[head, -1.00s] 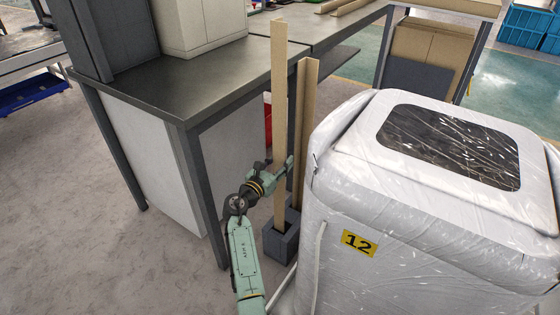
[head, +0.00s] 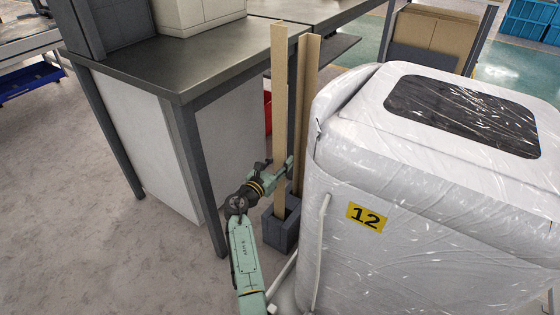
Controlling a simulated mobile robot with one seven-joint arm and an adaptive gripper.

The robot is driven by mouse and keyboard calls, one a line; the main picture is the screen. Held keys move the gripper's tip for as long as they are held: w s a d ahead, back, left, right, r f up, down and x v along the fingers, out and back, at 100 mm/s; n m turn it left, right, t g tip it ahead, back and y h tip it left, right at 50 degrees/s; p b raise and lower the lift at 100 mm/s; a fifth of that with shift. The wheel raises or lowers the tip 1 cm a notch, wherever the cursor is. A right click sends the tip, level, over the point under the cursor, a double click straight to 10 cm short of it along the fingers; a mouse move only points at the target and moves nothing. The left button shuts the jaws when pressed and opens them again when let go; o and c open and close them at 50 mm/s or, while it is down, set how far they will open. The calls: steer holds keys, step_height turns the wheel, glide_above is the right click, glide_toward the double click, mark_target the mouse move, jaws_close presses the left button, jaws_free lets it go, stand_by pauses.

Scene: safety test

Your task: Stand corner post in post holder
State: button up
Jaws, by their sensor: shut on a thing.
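My gripper (head: 276,165) is shut on a long tan corner post (head: 279,85) at about two thirds of the way down. The post stands nearly upright. Its lower end meets the opening of a dark grey, box-shaped post holder (head: 281,235) on the floor. I cannot tell how deep the end sits or whether it touches the bottom.
A large plastic-wrapped unit (head: 420,200) with a yellow "12" label (head: 367,217) stands close on the right. A metal-topped workbench (head: 185,65) is on the left, its dark leg (head: 205,180) near my arm. The floor (head: 110,235) at front left is clear.

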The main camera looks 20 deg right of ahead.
mark_target(279, 156)
steer(key=shift+f+b, duration=1.15)
steer(key=shift+f, duration=0.65)
steer(key=o, duration=1.3)
steer(key=shift+o, duration=0.3)
steer(key=shift+o, duration=1.4)
step_height(279, 156, up, 7)
steer(key=p, duration=0.7)
